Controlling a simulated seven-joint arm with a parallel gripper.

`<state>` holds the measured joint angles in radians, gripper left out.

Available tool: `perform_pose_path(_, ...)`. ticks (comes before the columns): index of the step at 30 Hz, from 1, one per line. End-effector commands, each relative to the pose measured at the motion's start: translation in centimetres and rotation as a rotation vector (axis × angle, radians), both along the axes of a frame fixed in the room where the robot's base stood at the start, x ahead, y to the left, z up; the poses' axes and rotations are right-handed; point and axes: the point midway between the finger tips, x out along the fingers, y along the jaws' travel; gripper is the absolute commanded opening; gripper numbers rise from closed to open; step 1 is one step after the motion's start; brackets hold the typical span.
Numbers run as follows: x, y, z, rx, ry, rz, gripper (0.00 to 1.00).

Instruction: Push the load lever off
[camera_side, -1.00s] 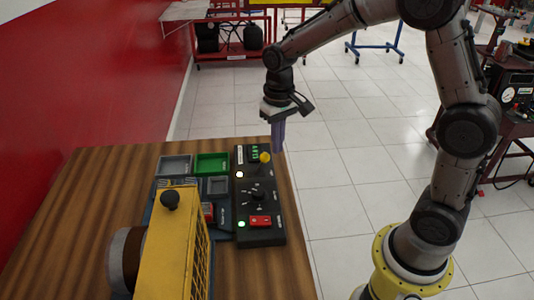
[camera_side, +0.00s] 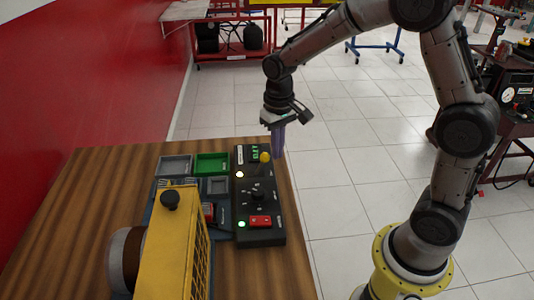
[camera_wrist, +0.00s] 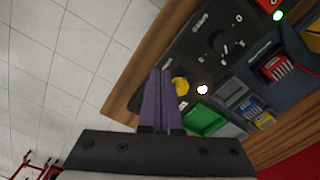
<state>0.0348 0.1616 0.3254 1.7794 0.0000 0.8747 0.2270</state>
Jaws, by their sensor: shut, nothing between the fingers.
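The black control panel (camera_side: 242,207) lies on the table's right side. The load lever appears to be the one with a yellow knob (camera_side: 265,157) at the panel's far end; the knob also shows in the wrist view (camera_wrist: 180,86). My gripper (camera_side: 278,155) is shut and empty, its purple fingers pointing down just right of the yellow knob. In the wrist view the fingertips (camera_wrist: 160,73) are close beside the knob; I cannot tell whether they touch it. The lever's shaft is hidden under the knob.
The panel also carries a black rotary knob (camera_side: 258,195), a red switch (camera_side: 260,221) and lit lamps. Left of it are a green tray (camera_side: 212,163), grey trays and a yellow engine unit (camera_side: 175,245). Right of the table edge is open floor.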

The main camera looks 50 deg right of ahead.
Motion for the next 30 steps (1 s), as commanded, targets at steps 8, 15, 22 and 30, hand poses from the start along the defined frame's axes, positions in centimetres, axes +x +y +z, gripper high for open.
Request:
perform_pose_path(8, 0.0, 0.0, -1.3, 0.000, 0.001, 0.000, 0.00)
perform_pose_path(15, 0.0, 0.0, -2.1, 0.000, 0.001, 0.000, 0.00)
perform_pose_path(22, 0.0, 0.0, -2.1, 0.000, 0.000, 0.000, 0.00)
perform_pose_path(30, 0.4, 0.5, -2.1, 0.000, 0.001, 0.002, 0.00)
